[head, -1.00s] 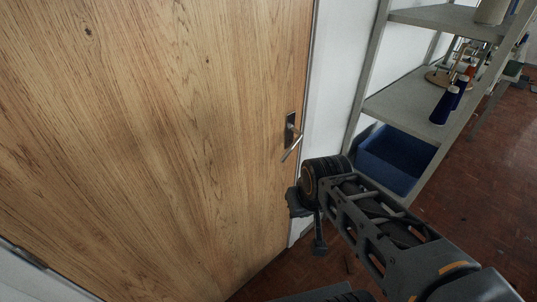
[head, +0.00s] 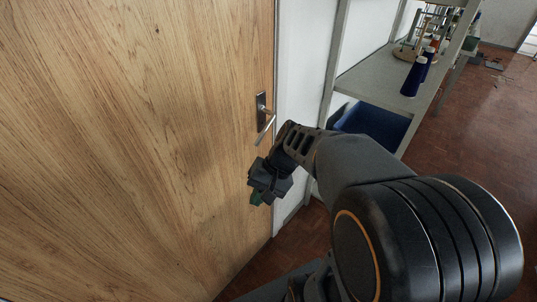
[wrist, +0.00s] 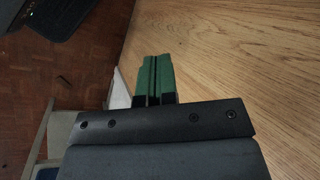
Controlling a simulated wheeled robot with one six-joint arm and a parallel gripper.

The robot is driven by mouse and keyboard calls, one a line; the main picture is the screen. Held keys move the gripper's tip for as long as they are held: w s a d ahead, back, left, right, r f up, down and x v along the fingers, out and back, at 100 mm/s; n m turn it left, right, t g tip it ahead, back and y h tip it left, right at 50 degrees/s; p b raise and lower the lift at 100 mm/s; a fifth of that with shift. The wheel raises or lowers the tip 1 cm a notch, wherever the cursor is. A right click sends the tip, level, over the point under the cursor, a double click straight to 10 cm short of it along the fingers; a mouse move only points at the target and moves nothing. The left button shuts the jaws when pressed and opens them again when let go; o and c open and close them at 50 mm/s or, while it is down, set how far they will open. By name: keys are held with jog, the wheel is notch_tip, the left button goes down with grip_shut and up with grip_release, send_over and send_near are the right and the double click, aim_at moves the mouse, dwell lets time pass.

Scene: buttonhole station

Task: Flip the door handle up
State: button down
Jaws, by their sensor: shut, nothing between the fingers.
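The door handle (head: 265,129) is a metal lever on a dark backplate near the right edge of the wooden door (head: 150,140). The lever slants down and to the left from its pivot. My gripper (head: 255,199) is just below the handle, near the door face. Its green fingertips also show in the wrist view (wrist: 156,75), shut together with nothing between them. The handle is not visible in the wrist view. I cannot tell whether the fingers touch the door.
A grey shelf unit (head: 375,85) stands right of the door, holding blue spools (head: 413,76). A blue bin (head: 372,124) sits on its lower level, partly hidden by my arm. Red-brown floor (head: 470,110) is open at the right.

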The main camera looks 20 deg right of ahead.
jog(key=w+d+f+m+t+y+b, duration=0.2)
jog(key=w+d+f+m+y+b, duration=0.2)
jog(key=w+y, duration=0.2)
jog(key=w+d+f+m+t+y+b, duration=0.1)
jog(key=w+d+m+t+b, duration=0.1)
jog(key=d+m+t, duration=0.2)
jog(key=w+d+f+m+t+y+b, duration=0.1)
jog(key=w+d+f+m+t+b, duration=0.1)
jog(key=d+t, duration=0.7)
jog(key=w+d+m, duration=0.1)
jog(key=d+m, duration=0.1)
jog(key=d, duration=0.2)
jog(key=shift+w+d+t+y+b, duration=0.15)
jog(key=shift+t+y+b, duration=0.15)
jog(key=shift+y, duration=0.1)
jog(key=shift+f, duration=0.1)
jog(key=s+a+r+x, duration=0.1)
jog(key=s+x, duration=0.1)
jog(key=x, duration=1.1)
jog(key=shift+r, duration=0.3)
jog(key=shift+p, duration=0.35)
